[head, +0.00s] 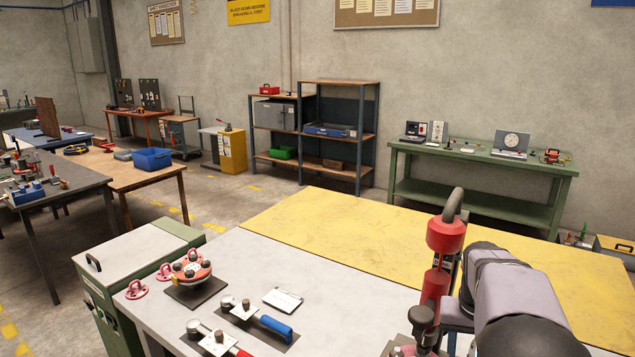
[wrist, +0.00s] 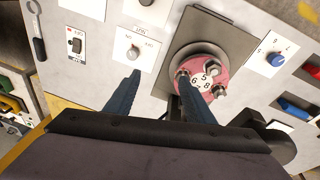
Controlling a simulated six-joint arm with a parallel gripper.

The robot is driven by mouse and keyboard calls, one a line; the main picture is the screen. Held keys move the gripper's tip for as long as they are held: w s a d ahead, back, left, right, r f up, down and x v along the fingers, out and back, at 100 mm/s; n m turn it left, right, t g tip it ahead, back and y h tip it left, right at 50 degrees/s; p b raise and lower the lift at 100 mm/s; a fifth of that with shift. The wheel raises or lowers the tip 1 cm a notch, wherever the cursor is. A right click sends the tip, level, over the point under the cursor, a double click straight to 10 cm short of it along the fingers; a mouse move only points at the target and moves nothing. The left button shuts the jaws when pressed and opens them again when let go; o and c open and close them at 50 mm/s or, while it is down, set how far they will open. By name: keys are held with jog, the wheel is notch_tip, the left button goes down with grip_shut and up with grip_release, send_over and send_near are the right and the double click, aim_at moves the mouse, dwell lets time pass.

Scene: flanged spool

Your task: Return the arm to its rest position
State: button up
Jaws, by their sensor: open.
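My gripper (wrist: 158,75) shows in the wrist view with its two dark fingers apart and nothing held between them. A pink round flange (wrist: 189,64) with metal nuts and a white numbered centre sits on a dark square plate (wrist: 222,27). The right finger overlaps part of the flange in the picture; I cannot tell whether they touch. In the head view a red and pink flanged piece (head: 188,268) with dark bolts stands on a dark plate at the left of the grey table. I cannot tell whether it is the same flange. My gripper is hidden there; my arm fills the lower right.
A red cylinder with a grey curved handle (head: 445,238) stands upright close beside my arm. Blue-handled (head: 275,328) and red-handled tools and a white card (head: 283,299) lie on the table (head: 330,318). The yellow surface (head: 340,235) behind is mostly clear.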

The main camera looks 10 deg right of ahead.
jog(key=s+a+f+n+y+b, duration=0.15)
jog(key=a+f, duration=0.25)
jog(key=a, duration=0.4)
jog(key=s+a+f+n+h+b, duration=0.1)
jog(key=s+a+f+n+b, duration=0.15)
jog(key=a, duration=0.55)
jog(key=s+a+f+n+y+b, duration=0.1)
jog(key=s+a+f+n+b, duration=0.1)
jog(key=s+a+f, duration=0.6)
jog(key=shift+s+a+f+n+g+y+b, duration=0.15)
jog(key=shift+a+f+n+g+y+b, duration=0.3)
jog(key=shift+a+f, duration=0.95)
jog(key=shift+a+r, duration=0.2)
jog(key=shift+r, duration=0.05)
